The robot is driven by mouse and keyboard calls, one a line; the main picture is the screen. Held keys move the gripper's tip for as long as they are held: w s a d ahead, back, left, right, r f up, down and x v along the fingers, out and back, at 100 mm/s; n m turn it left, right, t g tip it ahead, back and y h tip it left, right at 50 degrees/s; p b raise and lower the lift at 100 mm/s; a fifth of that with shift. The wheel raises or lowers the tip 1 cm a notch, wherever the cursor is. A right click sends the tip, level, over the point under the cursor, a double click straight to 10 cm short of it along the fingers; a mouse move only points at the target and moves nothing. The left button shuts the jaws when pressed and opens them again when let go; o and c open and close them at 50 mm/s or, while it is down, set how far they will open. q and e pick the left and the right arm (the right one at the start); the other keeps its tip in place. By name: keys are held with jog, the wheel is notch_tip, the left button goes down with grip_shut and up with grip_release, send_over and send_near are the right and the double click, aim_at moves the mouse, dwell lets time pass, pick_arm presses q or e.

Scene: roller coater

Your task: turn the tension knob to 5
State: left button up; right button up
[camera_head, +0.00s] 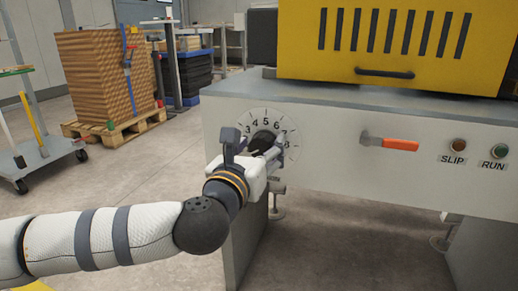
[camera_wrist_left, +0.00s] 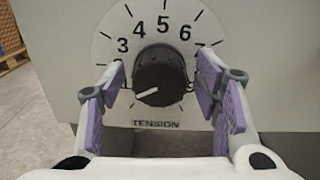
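The black tension knob (camera_head: 262,141) sits on a white round dial (camera_head: 251,114) on the machine's front panel. In the left wrist view the knob (camera_wrist_left: 160,72) has a white pointer line on its face, aimed to the lower left, below the 3. The numbers 3 to 7 show there, with 5 at the top; the left finger covers part of the dial's lower left. My left gripper (camera_wrist_left: 162,92) is open, its purple-padded fingers on either side of the knob, with gaps visible between pads and knob. It also shows in the head view (camera_head: 250,150). My right gripper is out of view.
An orange-handled lever (camera_head: 400,144) and the SLIP (camera_head: 458,145) and RUN (camera_head: 500,151) buttons are on the panel to the right. A yellow vented cover (camera_head: 395,45) stands above. A pallet stack (camera_head: 100,80) and a wheeled cart (camera_head: 35,150) stand at the left; floor between is clear.

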pick_arm(q)
jog(key=c, duration=0.8)
jog(key=shift+o, duration=0.2)
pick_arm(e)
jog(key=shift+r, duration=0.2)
